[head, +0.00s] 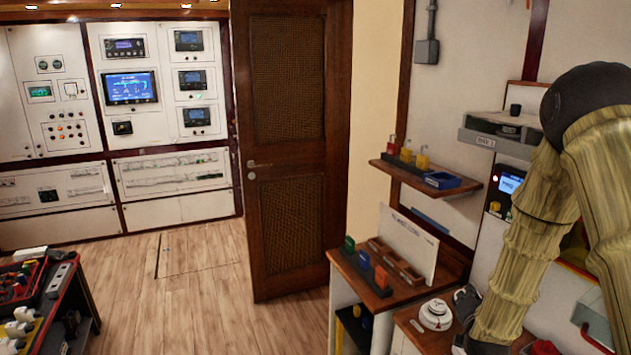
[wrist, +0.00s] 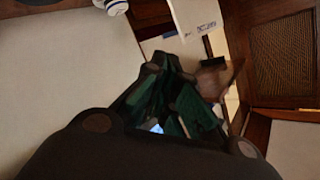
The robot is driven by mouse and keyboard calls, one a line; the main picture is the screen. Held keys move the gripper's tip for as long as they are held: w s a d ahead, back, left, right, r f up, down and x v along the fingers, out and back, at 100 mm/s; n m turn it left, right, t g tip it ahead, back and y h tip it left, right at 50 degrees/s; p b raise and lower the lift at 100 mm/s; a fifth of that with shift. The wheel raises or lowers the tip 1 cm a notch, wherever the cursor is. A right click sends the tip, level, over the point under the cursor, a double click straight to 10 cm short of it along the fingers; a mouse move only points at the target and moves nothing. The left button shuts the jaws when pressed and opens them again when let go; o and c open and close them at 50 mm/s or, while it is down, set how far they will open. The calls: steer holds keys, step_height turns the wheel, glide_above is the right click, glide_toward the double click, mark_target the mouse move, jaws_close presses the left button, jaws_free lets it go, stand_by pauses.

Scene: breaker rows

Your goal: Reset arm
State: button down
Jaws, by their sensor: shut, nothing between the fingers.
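My arm (head: 535,215), in yellow-brown sleeving with a black joint, hangs down the right side of the head view. It bends at the top and its lower end reaches the low counter at the bottom right. My gripper (wrist: 180,92) shows in the wrist view as dark fingers with green parts, drawn together. It is shut and I see nothing held in it.
A wooden counter (head: 408,318) with a white round device (head: 435,314) lies beside my arm's lower end. A wall shelf (head: 425,178) holds padlocks and a blue tray. A brown door (head: 290,150) stands behind. The wooden floor (head: 195,290) is clear mid-left.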

steer(key=s+a+f+n+g+y+b, duration=0.25)
steer(key=s+a+f+g, duration=0.2)
steer(key=s+f, duration=0.75)
steer(key=s+a+f+n+g+y+b, duration=0.1)
steer(key=s+a+f+n+g, duration=0.2)
steer(key=s+a+f, duration=0.85)
steer(key=s+a+f+n+g+b, duration=0.1)
steer(key=s+f+n+g, duration=0.1)
steer(key=s+f, duration=0.6)
steer(key=s+f+n+g+b, duration=0.2)
steer(key=s+f+g, duration=0.3)
steer(key=s+f, duration=0.4)
steer(key=s+n+y, duration=0.1)
steer(key=s, duration=0.5)
steer(key=shift+s+a, duration=0.25)
steer(key=shift+a, duration=0.1)
